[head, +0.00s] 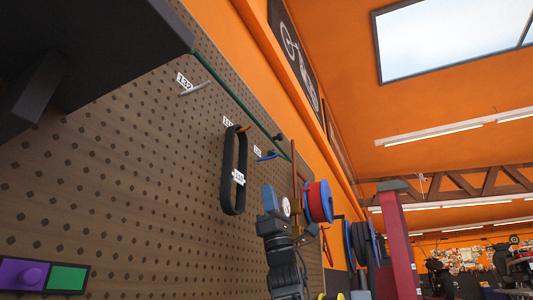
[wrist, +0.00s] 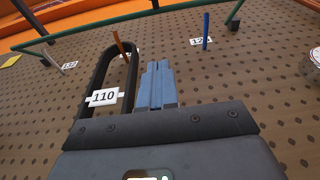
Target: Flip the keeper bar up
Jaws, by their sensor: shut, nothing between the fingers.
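The keeper bar looks to be the thin green bar (head: 235,98) running slantwise along the pegboard, past the hook tips. In the wrist view it crosses the top of the picture (wrist: 100,25), beyond my fingertips. My gripper (head: 267,190) has its blue fingers closed together and empty, below the bar's right end in the head view. In the wrist view the closed fingers (wrist: 157,68) point up toward the bar, with a visible gap. A black belt loop (wrist: 84,92) tagged 110 hangs around the orange hook (wrist: 118,40), just left of my fingers.
The pegboard (head: 110,150) fills the left. A blue hook (wrist: 205,30) stands right of my fingers; a pale hook (wrist: 50,55) is at left. A dark overhanging box (head: 90,50) is at upper left. Red (head: 318,202) and dark reels stand beside my arm in the head view.

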